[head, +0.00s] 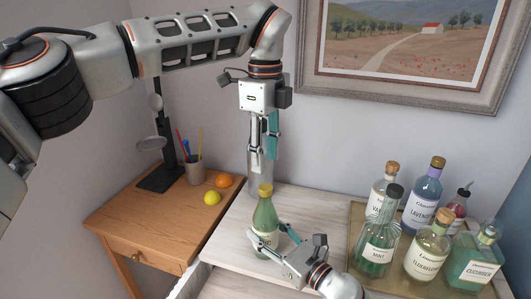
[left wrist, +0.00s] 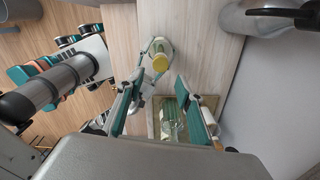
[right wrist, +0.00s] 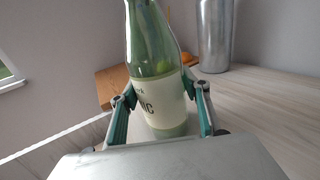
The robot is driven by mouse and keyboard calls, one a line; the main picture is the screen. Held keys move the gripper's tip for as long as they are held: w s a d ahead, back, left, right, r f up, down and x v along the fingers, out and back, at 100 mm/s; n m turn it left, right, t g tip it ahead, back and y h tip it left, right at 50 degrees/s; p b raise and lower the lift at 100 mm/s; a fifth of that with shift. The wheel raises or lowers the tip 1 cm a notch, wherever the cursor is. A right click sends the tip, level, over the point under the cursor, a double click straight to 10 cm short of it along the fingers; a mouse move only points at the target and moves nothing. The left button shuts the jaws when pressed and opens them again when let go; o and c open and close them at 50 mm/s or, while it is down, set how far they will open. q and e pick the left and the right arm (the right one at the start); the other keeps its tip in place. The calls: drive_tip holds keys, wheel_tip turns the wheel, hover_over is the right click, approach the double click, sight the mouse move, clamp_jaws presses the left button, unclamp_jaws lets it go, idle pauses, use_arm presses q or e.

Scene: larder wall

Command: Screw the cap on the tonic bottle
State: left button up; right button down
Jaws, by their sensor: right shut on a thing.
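The tonic bottle (head: 265,220) is green glass with a pale label. It stands upright on the light wooden counter. A yellow cap (head: 265,189) sits on its mouth; I cannot tell how tight it is. In the left wrist view the cap (left wrist: 160,63) shows from above. My left gripper (head: 264,162) points down above the cap, apart from it, with its fingers open and empty. My right gripper (right wrist: 160,100) is shut around the lower body of the tonic bottle (right wrist: 155,50), across its label.
A tray (head: 352,250) with several syrup bottles, such as the mint bottle (head: 378,240), stands to the right. A grey metal cylinder (right wrist: 213,35) stands behind the tonic bottle. A lemon (head: 212,198), an orange (head: 224,180) and a pen cup (head: 194,173) are on the brown desk (head: 150,215).

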sight(266, 187)
use_arm(q)
drive_tip(key=shift+r+n, duration=0.1)
drive_tip(key=shift+n, duration=1.1)
drive_tip(key=shift+f, duration=4.05)
